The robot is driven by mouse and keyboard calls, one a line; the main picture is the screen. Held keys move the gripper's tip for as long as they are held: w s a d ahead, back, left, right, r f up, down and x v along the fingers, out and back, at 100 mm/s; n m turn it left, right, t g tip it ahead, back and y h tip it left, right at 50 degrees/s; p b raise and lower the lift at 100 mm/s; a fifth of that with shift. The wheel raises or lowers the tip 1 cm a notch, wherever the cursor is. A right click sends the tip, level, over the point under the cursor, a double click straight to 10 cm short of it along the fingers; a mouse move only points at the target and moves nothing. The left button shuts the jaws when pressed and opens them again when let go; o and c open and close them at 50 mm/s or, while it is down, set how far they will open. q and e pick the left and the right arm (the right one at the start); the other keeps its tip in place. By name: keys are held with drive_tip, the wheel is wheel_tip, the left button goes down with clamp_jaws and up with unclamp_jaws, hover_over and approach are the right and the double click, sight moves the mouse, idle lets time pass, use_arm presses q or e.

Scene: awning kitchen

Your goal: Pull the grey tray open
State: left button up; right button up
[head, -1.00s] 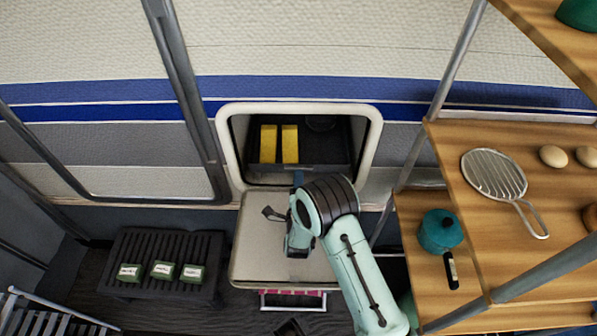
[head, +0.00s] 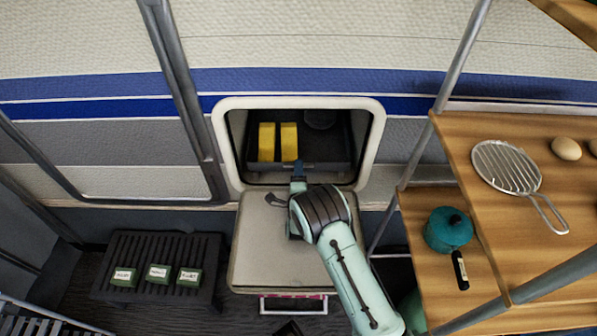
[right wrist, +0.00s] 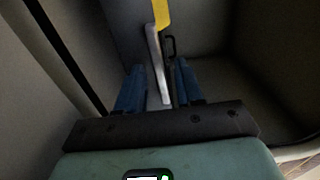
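The grey tray (head: 323,166) sits inside the open hatch in the caravan wall and holds two upright yellow things (head: 267,142). Its front edge faces me. My right gripper (head: 298,170) is at this front edge, above the lowered hatch door. In the right wrist view, its two blue fingers (right wrist: 160,85) are apart, with the tray's light edge (right wrist: 157,65) and a dark handle (right wrist: 171,48) running between them. Gaps show beside the edge, so the fingers look open. Contact cannot be told. My left gripper is not in view.
The lowered hatch door (head: 262,250) lies flat under my right arm, with a dark latch (head: 276,199) on it. A dark slatted table (head: 205,255) carries green boxes at left.

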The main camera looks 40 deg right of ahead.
clamp_jaws()
idle(1.3)
